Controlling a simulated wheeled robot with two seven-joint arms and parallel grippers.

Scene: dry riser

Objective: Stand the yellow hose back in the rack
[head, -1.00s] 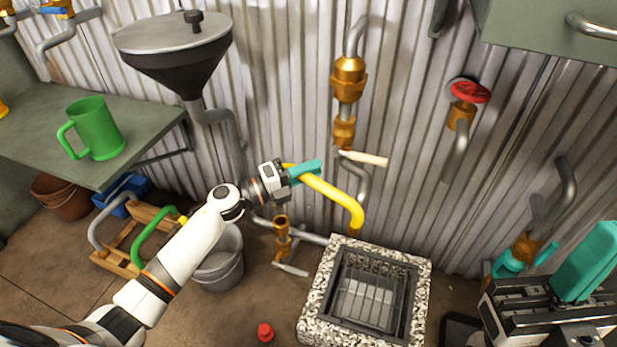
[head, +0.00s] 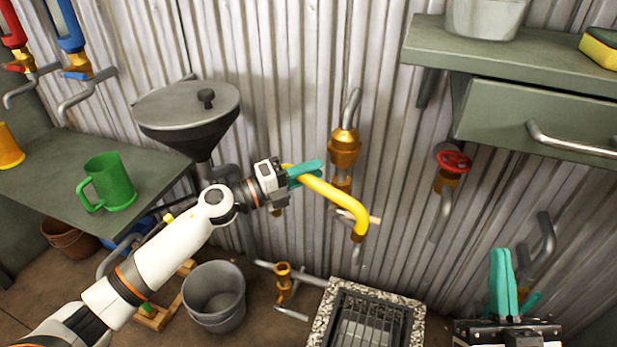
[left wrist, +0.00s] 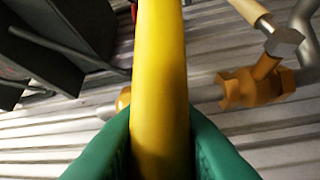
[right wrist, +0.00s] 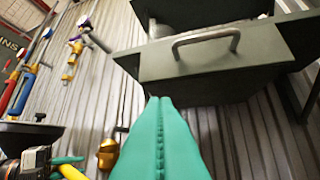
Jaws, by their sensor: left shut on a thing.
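The yellow hose (head: 335,200) is bent down at its right end and held in the air in front of the corrugated wall. My left gripper (head: 303,173) is shut on its upper left end. In the left wrist view the hose (left wrist: 158,60) runs up between the green fingers. The wooden rack (head: 150,318) is on the floor at lower left, mostly hidden behind my left arm; little of the green hose in it shows. My right gripper (head: 502,280) is at lower right. In the right wrist view its fingers (right wrist: 158,120) meet, with nothing between them.
A grey bucket (head: 214,300) stands right of the rack. A stone-edged drain (head: 322,312) and a brass pipe fitting (head: 283,280) are low by the wall. A green mug (head: 108,183) is on the left bench. A drawer (head: 540,125) juts out above my right gripper.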

